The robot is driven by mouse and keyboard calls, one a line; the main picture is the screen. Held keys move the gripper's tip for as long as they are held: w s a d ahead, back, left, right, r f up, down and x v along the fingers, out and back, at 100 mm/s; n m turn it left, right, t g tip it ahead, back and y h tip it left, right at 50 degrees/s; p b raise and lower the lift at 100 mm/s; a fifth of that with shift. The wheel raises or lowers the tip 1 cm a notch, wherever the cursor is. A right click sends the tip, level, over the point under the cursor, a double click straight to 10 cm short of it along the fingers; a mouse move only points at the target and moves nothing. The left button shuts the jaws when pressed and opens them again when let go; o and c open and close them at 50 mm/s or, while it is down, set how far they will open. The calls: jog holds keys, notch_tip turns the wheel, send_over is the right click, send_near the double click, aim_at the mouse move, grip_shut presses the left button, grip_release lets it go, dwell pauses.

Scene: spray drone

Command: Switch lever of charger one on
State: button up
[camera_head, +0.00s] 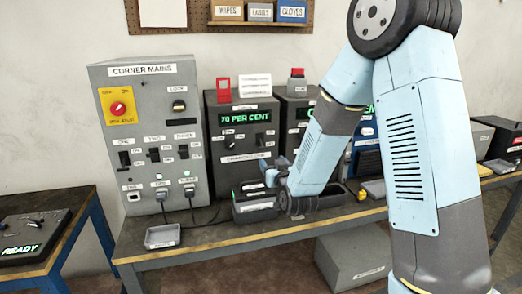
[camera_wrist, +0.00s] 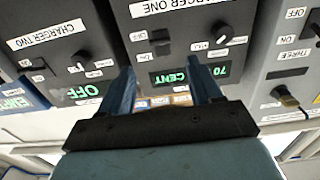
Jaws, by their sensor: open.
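Charger one (camera_head: 240,108) is a dark box on the bench with a green 70 PER CENT display (camera_head: 244,118). Its small dark lever (camera_head: 260,140) is right of a round knob (camera_head: 229,142) in the head view. In the wrist view charger one appears upside down, with the lever (camera_wrist: 160,42) left of the knob (camera_wrist: 223,38). I cannot tell the lever's setting. My gripper (camera_head: 272,174) is low in front of the charger. In the wrist view my gripper (camera_wrist: 160,66) is open and empty, its fingers apart below the lever and not visibly touching it.
The corner mains cabinet (camera_head: 150,80) stands left, with cables running from its base. Charger two (camera_wrist: 70,35) is beside charger one and its display reads OFF.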

aim_at(263, 147)
jog(key=x, duration=1.2)
jog(key=shift+w, duration=0.15)
